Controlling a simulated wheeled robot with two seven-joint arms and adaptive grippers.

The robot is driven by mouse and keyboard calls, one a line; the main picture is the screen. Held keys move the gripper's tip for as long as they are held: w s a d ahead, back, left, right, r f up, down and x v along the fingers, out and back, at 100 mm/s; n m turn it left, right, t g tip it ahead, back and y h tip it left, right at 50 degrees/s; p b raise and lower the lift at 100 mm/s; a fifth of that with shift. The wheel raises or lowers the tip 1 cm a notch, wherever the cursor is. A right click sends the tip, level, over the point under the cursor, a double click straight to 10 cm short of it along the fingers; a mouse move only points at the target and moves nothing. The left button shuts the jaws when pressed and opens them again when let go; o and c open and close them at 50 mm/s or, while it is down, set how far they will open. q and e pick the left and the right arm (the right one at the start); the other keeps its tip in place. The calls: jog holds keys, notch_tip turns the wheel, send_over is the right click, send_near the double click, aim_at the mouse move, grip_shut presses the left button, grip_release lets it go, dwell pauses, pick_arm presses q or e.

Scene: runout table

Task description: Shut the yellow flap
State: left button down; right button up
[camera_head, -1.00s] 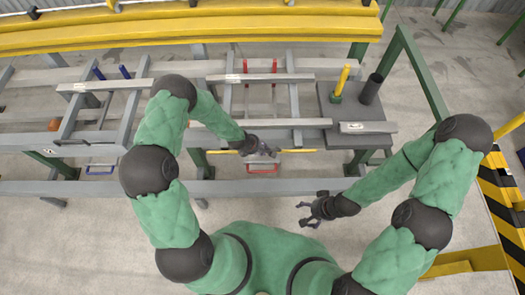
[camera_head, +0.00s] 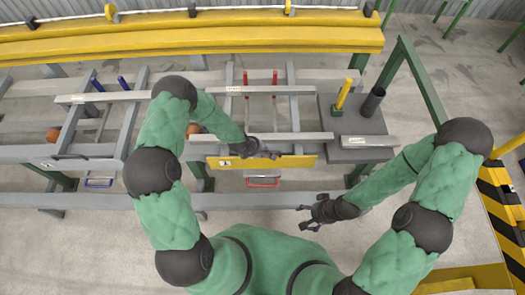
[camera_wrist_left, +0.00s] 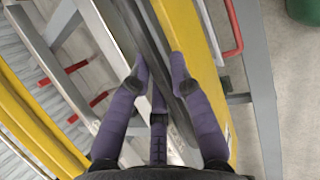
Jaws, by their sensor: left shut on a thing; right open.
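The yellow flap (camera_head: 305,161) is a long panel with a small white label, along the front of the middle bay of the runout table. Its broad yellow face shows in the head view. My left gripper (camera_head: 270,154) is at its upper edge near the middle. In the left wrist view the fingers (camera_wrist_left: 160,92) close around a dark bar that runs along the yellow flap (camera_wrist_left: 184,35). Part of the flap is hidden by the gripper. My right gripper (camera_head: 312,210) is open and empty in front of the table, apart from the flap.
A red handle (camera_head: 263,182) sits just below the flap. A yellow post (camera_head: 343,95) and a dark cylinder (camera_head: 372,101) stand on the grey plate at right. Orange balls (camera_head: 53,135) (camera_head: 193,129) lie at left. A striped barrier (camera_head: 504,200) stands at far right.

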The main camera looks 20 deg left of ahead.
pick_arm(q)
jog(key=c, duration=1.3)
grip_release()
jog(key=shift+o, duration=1)
jog(key=shift+w+f, duration=0.1)
jog(key=shift+w, duration=0.05)
jog(key=v, duration=1.2)
